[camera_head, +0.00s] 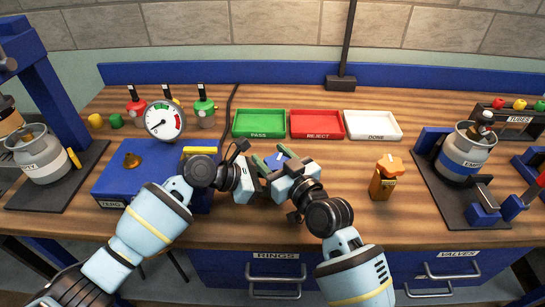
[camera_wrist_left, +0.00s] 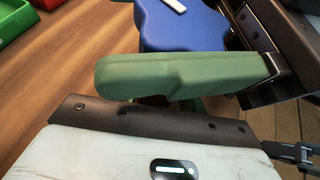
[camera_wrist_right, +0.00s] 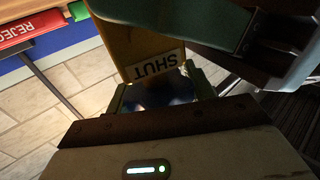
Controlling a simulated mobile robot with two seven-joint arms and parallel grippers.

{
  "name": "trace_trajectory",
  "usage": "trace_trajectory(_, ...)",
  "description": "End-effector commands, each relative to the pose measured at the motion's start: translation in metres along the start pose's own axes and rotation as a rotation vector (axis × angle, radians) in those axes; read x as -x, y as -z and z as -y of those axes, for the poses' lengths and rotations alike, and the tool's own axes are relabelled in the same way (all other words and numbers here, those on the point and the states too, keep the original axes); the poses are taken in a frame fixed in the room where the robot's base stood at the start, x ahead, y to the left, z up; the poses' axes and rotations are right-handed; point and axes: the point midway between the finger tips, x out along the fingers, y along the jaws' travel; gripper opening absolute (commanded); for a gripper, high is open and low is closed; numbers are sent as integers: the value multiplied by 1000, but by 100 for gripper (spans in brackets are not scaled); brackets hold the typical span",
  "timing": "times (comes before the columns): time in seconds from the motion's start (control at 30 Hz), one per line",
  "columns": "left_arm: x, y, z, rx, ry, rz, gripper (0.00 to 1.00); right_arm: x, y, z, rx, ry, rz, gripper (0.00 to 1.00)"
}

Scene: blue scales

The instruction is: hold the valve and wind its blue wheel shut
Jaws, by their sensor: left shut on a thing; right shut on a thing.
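The valve is held in the air between my grippers above the front of the bench. Its blue wheel shows between the grippers in the head view (camera_head: 283,157), as a lobed blue shape in the left wrist view (camera_wrist_left: 185,27), and dimly in the right wrist view (camera_wrist_right: 165,95). The valve's yellow body with a SHUT label (camera_wrist_right: 152,62) shows in the right wrist view. My left gripper (camera_head: 262,166) is shut on the valve body, its grip mostly hidden. My right gripper (camera_head: 287,169) is shut on the blue wheel, its green fingers on either side.
A blue box marked ZERO (camera_head: 135,180) with a gauge (camera_head: 164,120) stands to the left. Green PASS (camera_head: 258,133), red REJECT (camera_head: 317,135) and white DONE (camera_head: 372,136) trays lie behind. An orange-topped valve (camera_head: 385,180) stands at right on clear wood.

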Motion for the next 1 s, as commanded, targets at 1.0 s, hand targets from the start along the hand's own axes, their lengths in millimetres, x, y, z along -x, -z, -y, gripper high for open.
trace_trajectory(1.0,0,1,0,2,1,-2,27,36,-3,-1,0,-2,4,63)
